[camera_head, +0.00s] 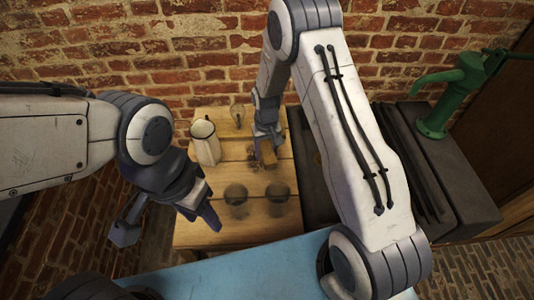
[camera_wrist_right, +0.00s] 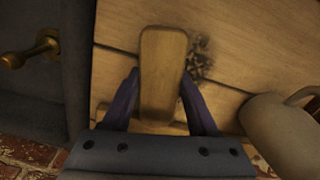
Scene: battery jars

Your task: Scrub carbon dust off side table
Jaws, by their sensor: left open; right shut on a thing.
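The wooden side table (camera_head: 215,228) stands against the brick wall. My right gripper (camera_head: 266,140) is shut on a wooden-handled brush (camera_wrist_right: 162,75), low over the tabletop; it also shows in the head view (camera_head: 267,155). I cannot tell whether the brush touches the wood. A dark, speckled patch of carbon dust (camera_wrist_right: 200,58) lies just right of the handle in the wrist view, and is faint beside the brush in the head view (camera_head: 252,160). My left gripper (camera_head: 203,207) is open, near the table's left front side, apart from the brush.
A pale jug (camera_head: 205,145) stands on the table's left side. A small glass item (camera_head: 237,115) is at the back. A dark sink-like unit with a green hand pump (camera_head: 443,95) is on the right.

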